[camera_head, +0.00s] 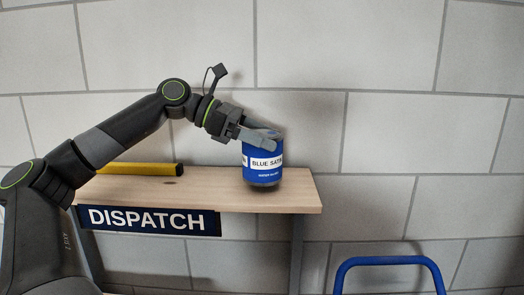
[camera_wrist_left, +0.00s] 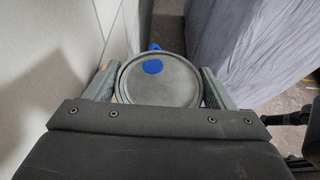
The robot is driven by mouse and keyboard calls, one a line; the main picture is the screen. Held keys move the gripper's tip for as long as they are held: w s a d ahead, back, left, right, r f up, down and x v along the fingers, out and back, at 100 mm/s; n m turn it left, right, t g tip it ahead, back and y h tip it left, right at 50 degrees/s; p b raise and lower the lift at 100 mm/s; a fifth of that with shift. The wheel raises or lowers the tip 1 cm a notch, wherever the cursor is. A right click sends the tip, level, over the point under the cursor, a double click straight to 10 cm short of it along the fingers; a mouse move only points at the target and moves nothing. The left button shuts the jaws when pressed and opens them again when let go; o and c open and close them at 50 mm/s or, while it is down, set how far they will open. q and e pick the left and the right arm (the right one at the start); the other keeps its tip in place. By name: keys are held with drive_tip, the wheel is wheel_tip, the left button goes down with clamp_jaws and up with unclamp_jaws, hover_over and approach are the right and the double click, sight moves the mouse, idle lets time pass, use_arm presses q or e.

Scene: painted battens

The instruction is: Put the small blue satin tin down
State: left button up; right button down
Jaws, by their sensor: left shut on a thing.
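The small blue tin (camera_head: 262,168) has a white label band reading "BLUE SATI…", the rest cut off by its curve. It is upright at the right part of the wooden dispatch shelf (camera_head: 215,190). I cannot tell whether its base touches the board. My left gripper (camera_head: 263,141) reaches in from the left and is shut on the tin near its top. In the left wrist view the tin's grey lid (camera_wrist_left: 160,82) with a blue dot sits between the two fingers (camera_wrist_left: 158,88). My right gripper is not in view.
A yellow and black bar-shaped thing (camera_head: 135,169) lies at the back left of the shelf. A dark "DISPATCH" sign (camera_head: 150,220) hangs on its front edge. A block wall stands behind. A blue tubular handle (camera_head: 390,262) rises at lower right. The shelf's front middle is clear.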

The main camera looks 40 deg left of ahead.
use_arm(q)
drive_tip(key=shift+f+b, duration=0.3)
drive_tip(key=shift+f, duration=0.65)
drive_tip(key=shift+a, duration=0.15)
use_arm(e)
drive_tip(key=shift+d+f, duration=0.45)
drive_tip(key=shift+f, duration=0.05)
use_arm(q)
drive_tip(key=shift+w, duration=0.1)
drive_tip(key=shift+f, duration=0.1)
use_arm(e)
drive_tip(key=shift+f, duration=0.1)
use_arm(q)
drive_tip(key=shift+f, duration=0.1)
drive_tip(key=o, duration=1.4)
